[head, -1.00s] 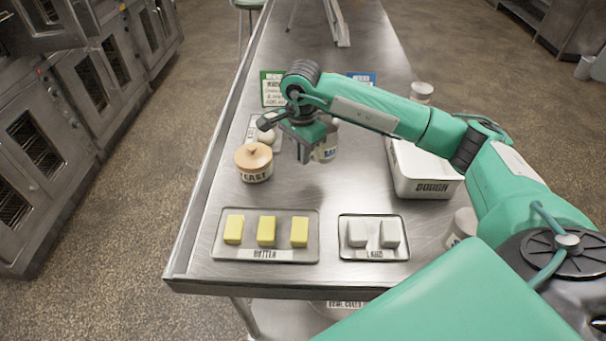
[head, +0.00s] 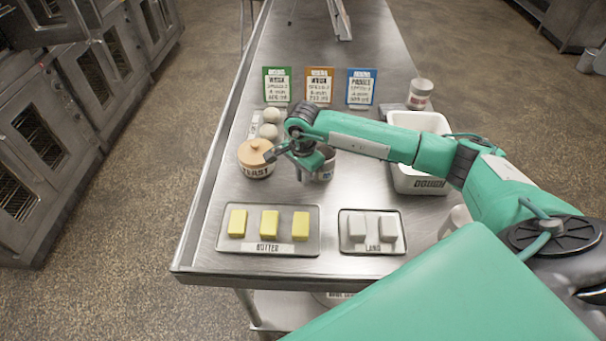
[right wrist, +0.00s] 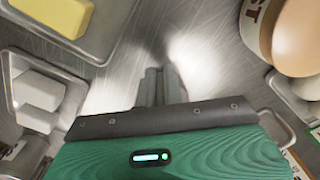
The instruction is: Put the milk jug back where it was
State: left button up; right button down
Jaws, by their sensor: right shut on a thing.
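I cannot tell whether the jug's base touches the table. In the right wrist view the shut fingers (right wrist: 161,88) point over bare steel; the jug is not visible there. My left gripper is not in view.
Close left of the gripper stands the yeast pot (head: 256,160), with round eggs (head: 269,131) behind it. The butter tray (head: 228,247) and lard tray (head: 350,246) lie in front. The dough bin (head: 418,186) stands right. Recipe cards (head: 319,86) stand behind. The far table is mostly clear.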

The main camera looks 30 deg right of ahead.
jog(key=shift+f, duration=0.2)
jog(key=c, duration=1.5)
grip_release()
jog(key=shift+r, duration=0.1)
jog(key=shift+r, duration=0.2)
notch_tip(320, 180, up, 12)
jog(key=b, duration=0.4)
jog(key=shift+b, duration=0.3)
jog(key=shift+f, duration=0.15)
